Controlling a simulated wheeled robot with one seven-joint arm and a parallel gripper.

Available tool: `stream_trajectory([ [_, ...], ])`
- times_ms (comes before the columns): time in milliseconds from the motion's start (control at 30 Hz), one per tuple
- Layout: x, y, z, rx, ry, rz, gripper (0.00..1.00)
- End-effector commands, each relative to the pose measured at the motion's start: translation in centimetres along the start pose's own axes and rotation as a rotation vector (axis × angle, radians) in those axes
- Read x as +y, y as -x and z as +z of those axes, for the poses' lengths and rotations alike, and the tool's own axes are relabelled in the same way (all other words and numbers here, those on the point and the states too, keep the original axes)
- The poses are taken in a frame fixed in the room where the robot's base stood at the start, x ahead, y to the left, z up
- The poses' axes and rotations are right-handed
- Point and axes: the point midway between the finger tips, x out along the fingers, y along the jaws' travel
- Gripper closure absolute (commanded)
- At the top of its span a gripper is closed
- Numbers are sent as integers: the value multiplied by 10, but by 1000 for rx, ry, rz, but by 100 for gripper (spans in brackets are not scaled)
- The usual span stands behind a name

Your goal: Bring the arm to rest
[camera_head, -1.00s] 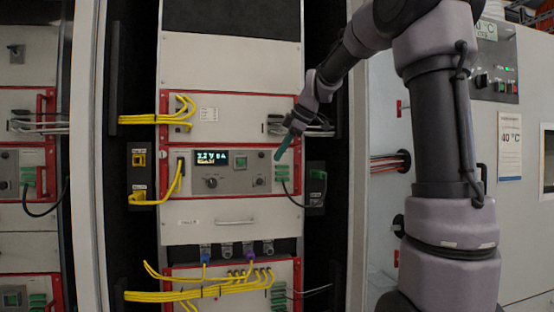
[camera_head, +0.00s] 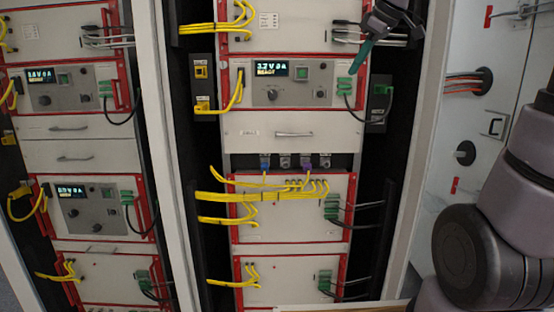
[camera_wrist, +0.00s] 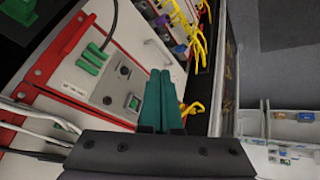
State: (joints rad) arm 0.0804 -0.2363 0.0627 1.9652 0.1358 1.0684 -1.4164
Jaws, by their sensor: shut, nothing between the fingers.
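My gripper (camera_head: 353,73) is at the top of the head view. Its two teal fingers point down and are pressed together with nothing between them. The fingertips appear just above the green connectors (camera_head: 345,87) at the right end of a cycler unit (camera_head: 300,92) whose display is lit. I cannot tell the exact gap to the panel. In the wrist view my shut fingers (camera_wrist: 160,75) point up the picture, with a unit's panel (camera_wrist: 85,85) and green plugs (camera_wrist: 94,57) to their left. My larger arm links fill the right of the head view.
The racks hold several red-framed units with yellow cables (camera_head: 265,195) and black leads. Grey cables (camera_head: 385,35) run close to my gripper. A drawer handle (camera_head: 294,134) sits below the lit unit. A white cabinet wall (camera_head: 455,110) with a cable port (camera_head: 472,82) stands right.

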Motion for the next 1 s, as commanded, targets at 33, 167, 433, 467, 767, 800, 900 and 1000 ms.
stream_trajectory([
  [33,-18,10,15,-7,-114,20,100],
  [167,-57,24,55,-15,-448,67,100],
  [433,-122,31,130,19,-1038,142,100],
  [467,-126,31,135,25,-1081,148,100],
  [767,-141,28,155,41,-1247,163,100],
  [800,-141,28,155,41,-1247,163,100],
  [900,-141,28,155,41,-1246,163,100],
  [1000,-141,28,154,41,-1245,162,100],
])
